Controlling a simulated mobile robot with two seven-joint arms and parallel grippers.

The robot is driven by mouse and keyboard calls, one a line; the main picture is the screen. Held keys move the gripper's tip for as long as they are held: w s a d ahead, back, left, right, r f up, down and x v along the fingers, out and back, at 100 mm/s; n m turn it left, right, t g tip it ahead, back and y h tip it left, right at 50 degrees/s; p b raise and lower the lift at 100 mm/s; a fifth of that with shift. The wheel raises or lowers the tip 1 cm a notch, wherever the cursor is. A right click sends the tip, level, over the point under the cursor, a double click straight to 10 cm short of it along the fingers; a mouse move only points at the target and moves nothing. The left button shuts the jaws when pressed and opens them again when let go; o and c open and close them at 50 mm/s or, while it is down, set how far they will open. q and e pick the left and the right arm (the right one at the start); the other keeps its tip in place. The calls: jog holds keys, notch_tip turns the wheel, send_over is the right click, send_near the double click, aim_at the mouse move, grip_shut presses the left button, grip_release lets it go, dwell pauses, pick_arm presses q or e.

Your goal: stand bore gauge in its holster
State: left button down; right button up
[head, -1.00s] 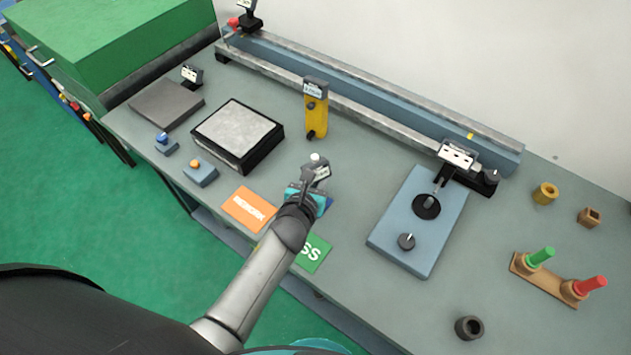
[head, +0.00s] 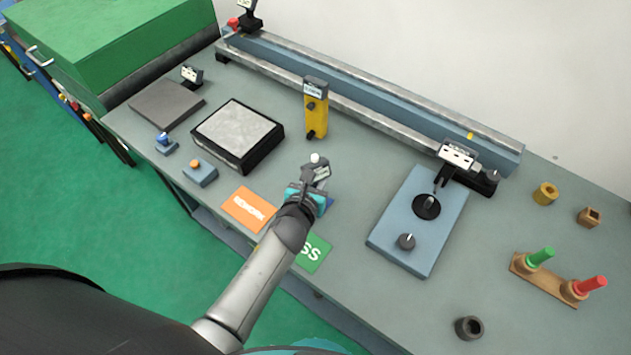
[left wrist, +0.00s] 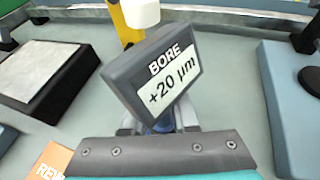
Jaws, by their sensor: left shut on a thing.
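The bore gauge (head: 318,170) is in my left gripper (head: 309,188), above the near middle of the bench. In the left wrist view the gauge's grey display head (left wrist: 155,80) fills the middle and reads "BORE +20 µm", with a white knob on top. My left gripper is shut on the gauge below the head; the fingertips are mostly hidden behind the head. No holster can be made out for certain; a yellow upright unit (head: 315,115) with a small display stands behind the gauge, apart from it. My right gripper is not in view.
An orange REWORK card (head: 248,208) and a green card (head: 313,254) lie near the gripper. A black-sided plate block (head: 235,135) stands left, a blue gauge base (head: 425,215) right. A long rail (head: 370,95) runs along the back. Plug gauges (head: 560,278) stand far right.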

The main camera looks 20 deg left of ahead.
pick_arm(q)
jog(key=shift+r, duration=0.15)
jog(key=shift+w+r+p, duration=0.1)
jog(key=shift+r+p, duration=0.4)
jog(key=shift+r, duration=0.25)
notch_tip(320, 180, up, 18)
jog(key=p, duration=0.6)
jog(key=shift+r+p, duration=0.2)
jog(key=shift+p, duration=0.1)
jog(key=c, duration=1.3)
grip_release()
grip_shut()
